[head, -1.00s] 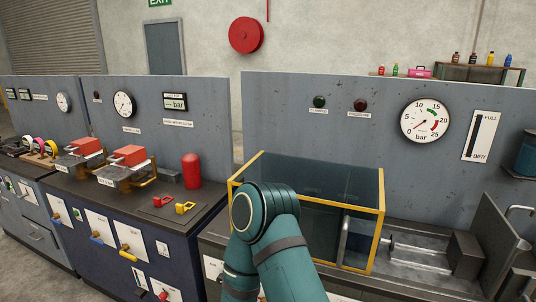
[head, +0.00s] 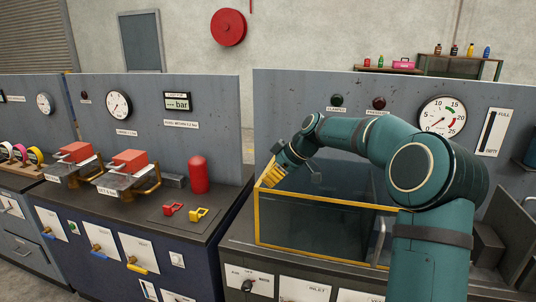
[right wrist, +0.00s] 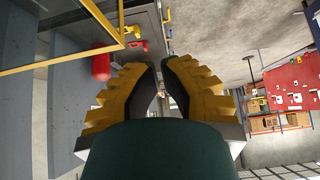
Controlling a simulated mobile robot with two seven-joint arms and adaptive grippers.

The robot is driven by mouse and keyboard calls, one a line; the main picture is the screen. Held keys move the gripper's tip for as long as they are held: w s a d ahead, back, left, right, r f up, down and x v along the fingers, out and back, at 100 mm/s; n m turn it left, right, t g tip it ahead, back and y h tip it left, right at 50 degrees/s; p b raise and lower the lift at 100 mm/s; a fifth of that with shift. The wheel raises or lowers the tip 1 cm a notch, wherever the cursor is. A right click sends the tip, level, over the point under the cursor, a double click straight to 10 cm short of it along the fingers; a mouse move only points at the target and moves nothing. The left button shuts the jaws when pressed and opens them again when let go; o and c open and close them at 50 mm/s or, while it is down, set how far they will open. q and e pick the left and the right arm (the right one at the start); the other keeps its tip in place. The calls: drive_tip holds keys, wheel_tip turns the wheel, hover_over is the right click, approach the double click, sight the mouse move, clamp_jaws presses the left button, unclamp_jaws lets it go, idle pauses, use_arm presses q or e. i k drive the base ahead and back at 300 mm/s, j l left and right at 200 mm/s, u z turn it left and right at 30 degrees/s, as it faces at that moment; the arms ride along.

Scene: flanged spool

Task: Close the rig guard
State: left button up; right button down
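The rig guard (head: 325,238) is a clear, dark-tinted box with a yellow frame, on the left part of the right-hand bench. A grey upright handle (head: 381,240) shows near its right end. My right gripper (head: 268,178) has yellow fingers and hangs at the guard's upper left corner; I cannot tell whether it touches the frame. In the right wrist view its fingers (right wrist: 158,72) are apart with nothing between them, and a yellow bar of the guard (right wrist: 60,61) runs at the upper left. My right arm hides part of the guard's right side. My left gripper is out of view.
A red cylinder (head: 198,174) and red and yellow clips (head: 198,214) stand on the neighbouring bench to the left. A grey block (head: 487,250) sits right of my arm. A panel with a gauge (head: 443,117) rises behind the guard.

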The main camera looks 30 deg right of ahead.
sight(374, 257)
drive_tip(key=i+l, duration=0.75)
